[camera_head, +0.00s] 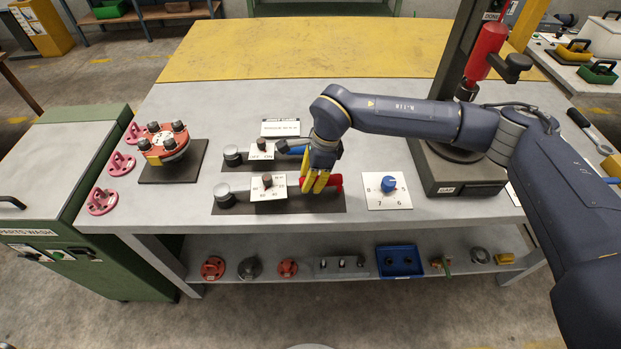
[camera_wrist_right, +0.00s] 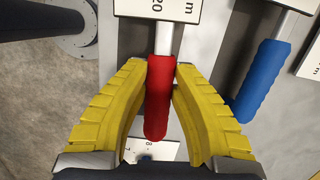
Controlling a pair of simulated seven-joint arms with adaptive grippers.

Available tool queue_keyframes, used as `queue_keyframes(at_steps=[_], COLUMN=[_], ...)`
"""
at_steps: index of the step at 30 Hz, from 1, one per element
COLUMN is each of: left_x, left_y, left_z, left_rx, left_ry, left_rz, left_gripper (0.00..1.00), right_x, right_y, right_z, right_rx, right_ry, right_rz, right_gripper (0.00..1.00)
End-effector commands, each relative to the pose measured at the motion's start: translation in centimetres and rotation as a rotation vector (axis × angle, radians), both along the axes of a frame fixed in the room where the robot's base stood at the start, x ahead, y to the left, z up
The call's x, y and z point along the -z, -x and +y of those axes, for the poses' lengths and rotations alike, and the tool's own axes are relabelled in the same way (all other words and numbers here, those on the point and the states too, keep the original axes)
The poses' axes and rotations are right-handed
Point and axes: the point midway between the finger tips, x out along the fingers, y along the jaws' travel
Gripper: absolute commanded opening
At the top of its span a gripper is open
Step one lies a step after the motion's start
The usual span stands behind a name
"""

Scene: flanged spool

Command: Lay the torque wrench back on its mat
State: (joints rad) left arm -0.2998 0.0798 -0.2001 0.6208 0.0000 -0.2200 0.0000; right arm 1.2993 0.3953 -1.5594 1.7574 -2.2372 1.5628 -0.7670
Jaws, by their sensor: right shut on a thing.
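The red-handled torque wrench (camera_head: 335,182) shows a round grey head at its left end and a white scale plate along its shaft. Its dark mat (camera_head: 300,203) lies under it on the bench; I cannot tell whether the wrench touches the mat. My right gripper (camera_head: 316,188) is shut on the red handle; in the right wrist view the yellow fingers flank that handle (camera_wrist_right: 159,100). A second, blue-handled wrench (camera_wrist_right: 264,80) lies behind on its own dark mat (camera_head: 240,166). The right gripper partly hides the blue handle in the head view. My left gripper is out of view.
A white dial card with a blue knob (camera_head: 388,184) lies right of the front mat. A red flanged part (camera_head: 168,143) sits on a dark pad at left, near several pink brackets (camera_head: 121,163). A grey-based stand (camera_head: 455,172) is at right.

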Motion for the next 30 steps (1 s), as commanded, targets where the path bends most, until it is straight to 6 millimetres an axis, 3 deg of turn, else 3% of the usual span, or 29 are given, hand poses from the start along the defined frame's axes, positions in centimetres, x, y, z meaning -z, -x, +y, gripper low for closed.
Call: queue_keyframes(at_steps=[15,16,21,30], left_x=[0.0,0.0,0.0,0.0], left_y=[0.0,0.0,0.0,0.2], left_z=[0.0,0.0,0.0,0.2], left_rx=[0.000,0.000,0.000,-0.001], left_ry=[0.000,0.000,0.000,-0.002], left_rz=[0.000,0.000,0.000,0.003], left_gripper=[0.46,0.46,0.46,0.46], right_x=[0.9,0.8,0.9,0.8], right_y=[0.0,0.0,0.0,0.0], right_z=[0.1,0.1,0.0,-0.1], right_rx=[0.000,-0.001,0.000,0.001], right_ry=[-0.001,-0.001,-0.001,0.002], right_rz=[-0.001,-0.001,-0.001,0.001], right_gripper=[0.00,0.28,0.48,0.48])
